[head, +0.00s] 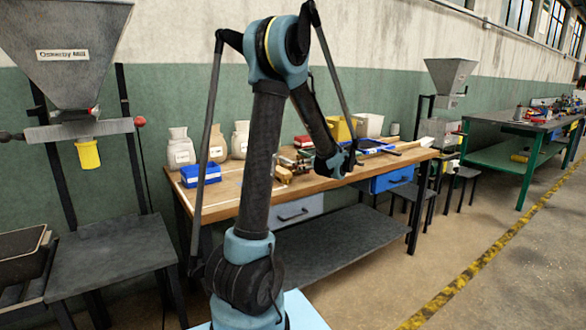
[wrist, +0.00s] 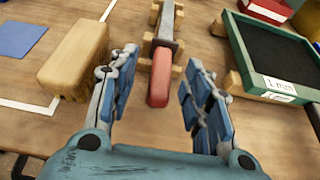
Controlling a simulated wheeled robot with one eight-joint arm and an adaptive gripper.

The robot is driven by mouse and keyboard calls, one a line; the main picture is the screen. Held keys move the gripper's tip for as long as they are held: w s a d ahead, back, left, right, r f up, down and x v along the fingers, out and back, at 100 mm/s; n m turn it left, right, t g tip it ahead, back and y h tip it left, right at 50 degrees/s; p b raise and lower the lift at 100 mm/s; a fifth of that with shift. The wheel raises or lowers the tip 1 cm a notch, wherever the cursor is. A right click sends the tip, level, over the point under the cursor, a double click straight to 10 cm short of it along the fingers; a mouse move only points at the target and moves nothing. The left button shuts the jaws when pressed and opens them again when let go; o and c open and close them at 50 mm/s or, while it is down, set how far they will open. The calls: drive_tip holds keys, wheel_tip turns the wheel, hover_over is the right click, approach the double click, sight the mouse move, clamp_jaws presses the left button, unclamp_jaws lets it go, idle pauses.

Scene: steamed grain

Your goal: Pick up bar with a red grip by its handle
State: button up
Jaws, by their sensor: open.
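The bar with a red grip lies on the wooden workbench (head: 232,195). In the wrist view its red grip (wrist: 161,78) points toward me, and its grey metal part (wrist: 165,28) runs away to the top edge. Wooden blocks sit beside and under the grey part. My gripper (wrist: 155,80) is open, with one blue-grey finger on each side of the red grip, apart from it. Nothing is between the fingers except the grip seen between them. In the head view my gripper (head: 337,163) is low over the bench, and the bar is too small or hidden to make out.
A green-framed sieve tray (wrist: 235,48) labelled 1 mm lies to the right, close to the right finger. A red box (wrist: 265,10) is behind it. A blue bin (head: 200,174) stands on the bench's left.

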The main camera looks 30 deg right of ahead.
sight(293, 164)
drive_tip(key=shift+x, duration=2.35)
drive_tip(key=shift+d, duration=0.2)
clamp_jaws()
drive_tip(key=shift+r, duration=0.15)
